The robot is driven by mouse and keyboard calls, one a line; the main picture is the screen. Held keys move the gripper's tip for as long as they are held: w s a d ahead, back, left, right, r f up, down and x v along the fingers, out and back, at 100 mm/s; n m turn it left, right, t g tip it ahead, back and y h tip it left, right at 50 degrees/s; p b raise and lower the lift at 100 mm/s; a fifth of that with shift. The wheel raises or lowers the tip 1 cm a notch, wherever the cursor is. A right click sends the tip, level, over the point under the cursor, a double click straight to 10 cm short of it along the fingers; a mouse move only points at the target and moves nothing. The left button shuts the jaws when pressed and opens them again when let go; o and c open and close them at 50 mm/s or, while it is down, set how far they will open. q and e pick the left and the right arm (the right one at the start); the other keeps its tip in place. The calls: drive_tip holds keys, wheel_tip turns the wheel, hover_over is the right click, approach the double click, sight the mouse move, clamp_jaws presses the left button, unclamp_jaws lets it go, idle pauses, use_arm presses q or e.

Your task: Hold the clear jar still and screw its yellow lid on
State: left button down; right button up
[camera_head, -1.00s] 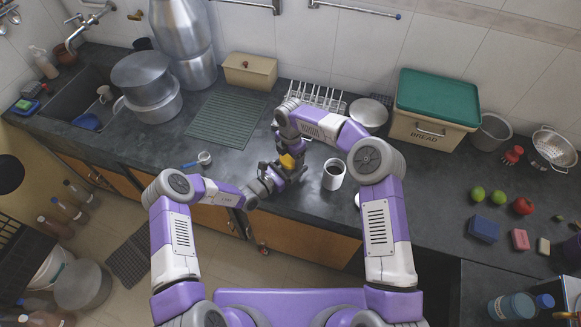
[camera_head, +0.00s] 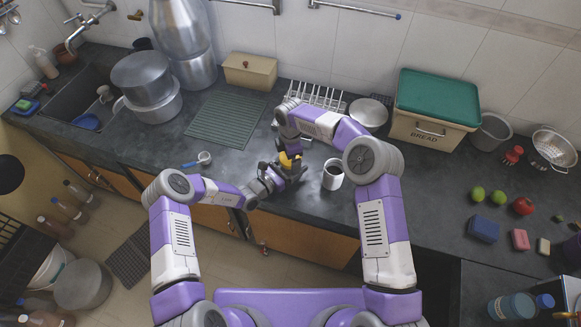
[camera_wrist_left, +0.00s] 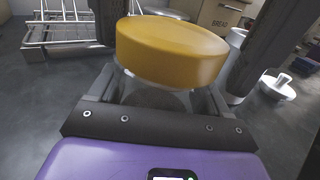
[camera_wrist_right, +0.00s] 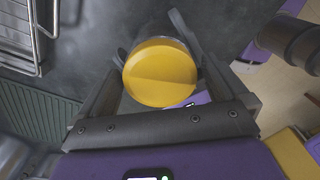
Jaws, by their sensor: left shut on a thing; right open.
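The yellow lid (camera_head: 287,162) sits on top of the clear jar, above the counter's front part. In the left wrist view the lid (camera_wrist_left: 172,50) covers the jar's top; a little of the clear jar (camera_wrist_left: 160,97) shows below it. My left gripper (camera_head: 272,175) is shut on the jar from the side. My right gripper (camera_head: 290,152) comes from above and is open. Its dark fingers stand on both sides of the lid (camera_wrist_right: 160,73) in the right wrist view, with gaps. Most of the jar is hidden; I cannot tell how the thread sits.
A white mug with dark contents (camera_head: 334,174) stands close right of the grippers. A wire rack (camera_head: 317,96) and a metal bowl (camera_head: 368,113) are behind. A green ribbed mat (camera_head: 226,119) and a small white-and-blue item (camera_head: 203,157) lie left.

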drive_tip(key=shift+r, duration=2.15)
drive_tip(key=shift+r, duration=0.1)
wheel_tip(320, 180, up, 12)
use_arm(q)
unclamp_jaws()
drive_tip(key=shift+a, duration=0.1)
